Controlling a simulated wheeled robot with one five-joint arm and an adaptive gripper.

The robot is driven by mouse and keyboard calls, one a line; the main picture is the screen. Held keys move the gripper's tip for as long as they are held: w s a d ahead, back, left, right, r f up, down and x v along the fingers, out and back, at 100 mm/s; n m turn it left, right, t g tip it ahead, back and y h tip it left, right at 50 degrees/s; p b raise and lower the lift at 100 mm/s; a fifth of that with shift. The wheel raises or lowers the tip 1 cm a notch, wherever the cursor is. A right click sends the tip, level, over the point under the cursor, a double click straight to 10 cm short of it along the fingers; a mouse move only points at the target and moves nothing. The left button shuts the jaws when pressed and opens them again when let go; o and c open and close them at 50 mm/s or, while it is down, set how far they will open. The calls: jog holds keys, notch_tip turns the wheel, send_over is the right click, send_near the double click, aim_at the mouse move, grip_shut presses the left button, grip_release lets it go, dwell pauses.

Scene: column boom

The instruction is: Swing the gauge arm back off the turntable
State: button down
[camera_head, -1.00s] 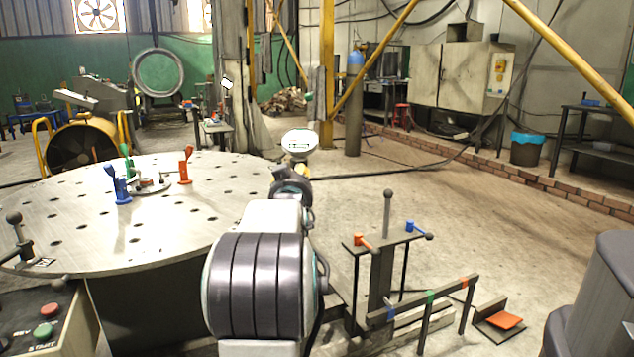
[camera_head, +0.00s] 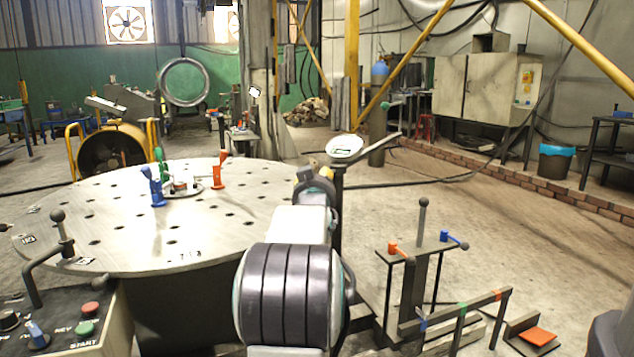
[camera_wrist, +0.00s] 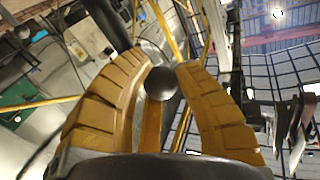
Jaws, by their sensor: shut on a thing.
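The turntable (camera_head: 110,235) is a round steel top full of holes at the left. The gauge arm is a dark bar (camera_head: 372,147) on a dark post (camera_head: 337,205) just right of the turntable. A white round dial (camera_head: 344,147) sits at the post top. The bar points right, away from the turntable, over open floor. My gripper (camera_head: 323,171) is beside the dial, partly hidden by my arm. In the wrist view its yellow fingers (camera_wrist: 170,68) close around a dark ball knob (camera_wrist: 162,84). What the knob joins is hidden.
Blue, green and orange clamps (camera_head: 217,176) stand on the turntable. A control box (camera_head: 75,320) is at lower left. A lever stand (camera_head: 420,260) and a low rail (camera_head: 460,309) are at right front. The floor (camera_head: 480,205) beyond is clear.

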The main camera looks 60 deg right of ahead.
jog(key=shift+w+f, duration=0.2)
jog(key=shift+f, duration=0.2)
jog(key=c, duration=1.2)
grip_release()
jog(key=shift+w, duration=0.1)
jog(key=shift+c, duration=0.2)
jog(key=o, duration=0.3)
jog(key=shift+r, duration=0.15)
jog(key=shift+r, duration=0.1)
jog(key=shift+a, duration=0.1)
jog(key=v, duration=1.2)
